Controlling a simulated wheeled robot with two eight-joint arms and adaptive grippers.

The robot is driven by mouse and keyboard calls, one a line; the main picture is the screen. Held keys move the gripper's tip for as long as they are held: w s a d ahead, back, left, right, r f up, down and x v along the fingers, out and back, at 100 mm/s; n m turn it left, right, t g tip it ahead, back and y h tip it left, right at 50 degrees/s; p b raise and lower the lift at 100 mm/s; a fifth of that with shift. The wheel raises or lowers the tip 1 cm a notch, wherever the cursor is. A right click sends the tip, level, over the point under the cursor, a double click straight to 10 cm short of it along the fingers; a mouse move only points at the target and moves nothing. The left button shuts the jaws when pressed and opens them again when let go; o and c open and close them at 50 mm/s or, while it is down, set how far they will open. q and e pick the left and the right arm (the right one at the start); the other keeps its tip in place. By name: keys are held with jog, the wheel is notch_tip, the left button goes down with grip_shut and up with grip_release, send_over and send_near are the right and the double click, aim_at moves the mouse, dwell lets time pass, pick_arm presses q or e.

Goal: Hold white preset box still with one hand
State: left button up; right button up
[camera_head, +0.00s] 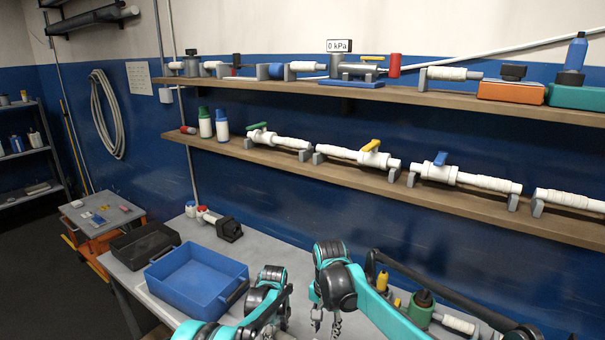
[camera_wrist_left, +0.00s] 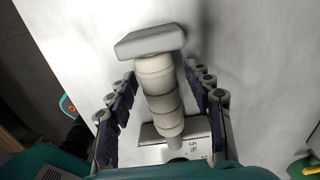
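In the left wrist view, a white box-like part (camera_wrist_left: 201,152) with small dark markings shows at the lower middle; its lower side is hidden by my teal housing. A pale ribbed cylinder (camera_wrist_left: 158,88) with a grey block (camera_wrist_left: 150,41) at its far end extends from it. I cannot tell whether they are one piece. My left gripper (camera_wrist_left: 160,78) is open, with one dark-padded finger on each side of the cylinder and apparent gaps. The white box cannot be made out in the head view. My right gripper (camera_head: 327,321) is open and empty over the bench.
A blue tray (camera_head: 197,309) and a black tray (camera_head: 122,243) stand on the bench's left. A black fitting (camera_head: 229,230) stands behind them. Shelves of pipes (camera_head: 430,195) line the wall.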

pick_arm(q)
notch_tip(320, 180, up, 12)
dwell(0.6)
